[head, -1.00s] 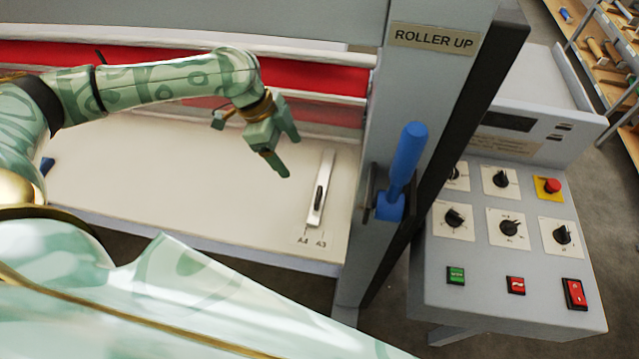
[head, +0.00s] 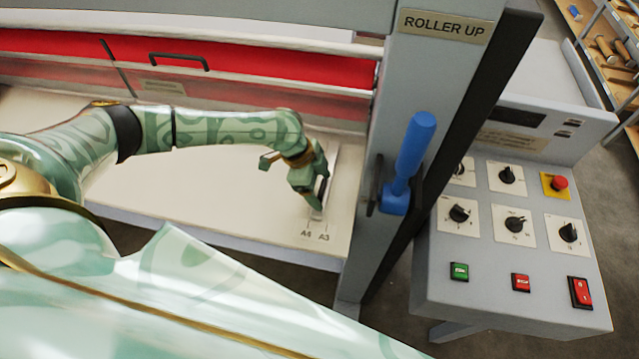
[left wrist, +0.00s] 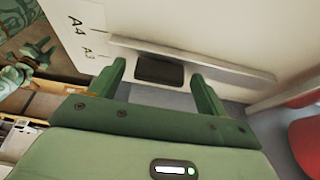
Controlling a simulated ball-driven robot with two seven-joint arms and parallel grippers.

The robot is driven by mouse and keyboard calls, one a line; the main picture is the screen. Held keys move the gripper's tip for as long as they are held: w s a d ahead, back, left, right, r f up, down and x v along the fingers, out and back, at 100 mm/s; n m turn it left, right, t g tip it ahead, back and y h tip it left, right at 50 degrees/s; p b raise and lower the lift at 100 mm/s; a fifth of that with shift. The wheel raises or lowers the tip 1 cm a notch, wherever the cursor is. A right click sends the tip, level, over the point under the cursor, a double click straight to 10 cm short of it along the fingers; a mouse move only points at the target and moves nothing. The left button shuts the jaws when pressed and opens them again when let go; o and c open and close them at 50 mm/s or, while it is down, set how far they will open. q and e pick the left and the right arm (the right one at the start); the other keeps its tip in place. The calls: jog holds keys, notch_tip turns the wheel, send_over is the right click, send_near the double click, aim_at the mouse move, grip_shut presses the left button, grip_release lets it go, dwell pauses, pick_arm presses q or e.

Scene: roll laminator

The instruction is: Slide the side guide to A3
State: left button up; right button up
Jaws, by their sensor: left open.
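The side guide (head: 331,165) is a pale, narrow bar on the cream feed table, near its right end. Its front end points at the printed A4 and A3 marks (head: 314,235); I cannot tell exactly which mark it lines up with. In the left wrist view the guide (left wrist: 215,68) is a long ledge with a dark handle block (left wrist: 160,70). My left gripper (head: 316,203) is open and pointing down at the guide. In the left wrist view its fingers (left wrist: 160,78) stand on either side of the handle, with no clear grip. Patterned green parts of mine show at that view's left edge.
The grey upright with the ROLLER UP plate (head: 444,26) and blue lever (head: 409,160) stands right of the guide. The control panel (head: 510,235) is further right. The red roller cover (head: 260,62) runs behind. The feed table (head: 190,190) is clear to the left.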

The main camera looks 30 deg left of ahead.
pick_arm(q)
jog(key=c, duration=1.4)
jog(key=d, duration=0.2)
jog(key=w+d+p, duration=0.1)
jog(key=d, duration=0.1)
jog(key=shift+r, duration=0.1)
jog(key=shift+d, duration=0.4)
jog(key=shift+w, duration=0.1)
jog(key=o, duration=1.4)
jog(key=shift+d, duration=0.1)
